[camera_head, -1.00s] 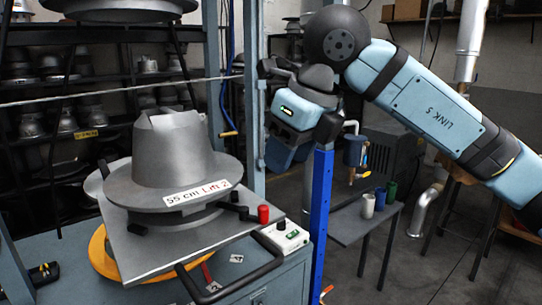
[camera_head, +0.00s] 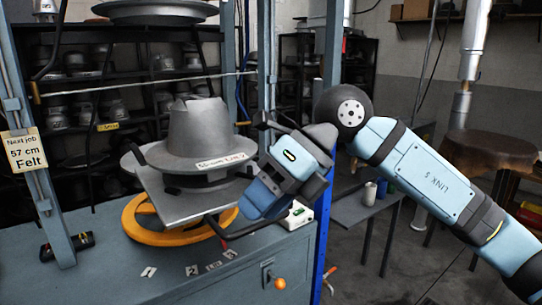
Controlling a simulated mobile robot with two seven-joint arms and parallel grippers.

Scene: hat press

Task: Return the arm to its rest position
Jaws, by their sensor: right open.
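My right arm (camera_head: 425,175) comes in from the right, bent at its black round wrist joint (camera_head: 343,110). A grey hat-shaped mould (camera_head: 203,132) with a white label sits on a tilted grey metal plate (camera_head: 178,203), left of the gripper. I cannot tell whether the gripper touches the plate's handle. My left gripper is not in view.
An orange handwheel (camera_head: 140,229) lies under the plate on the blue-grey cabinet (camera_head: 110,265). A blue post (camera_head: 321,215) stands close right of the gripper. A white control box (camera_head: 297,215) is partly hidden. A small table (camera_head: 352,213) stands behind; floor is open at lower right.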

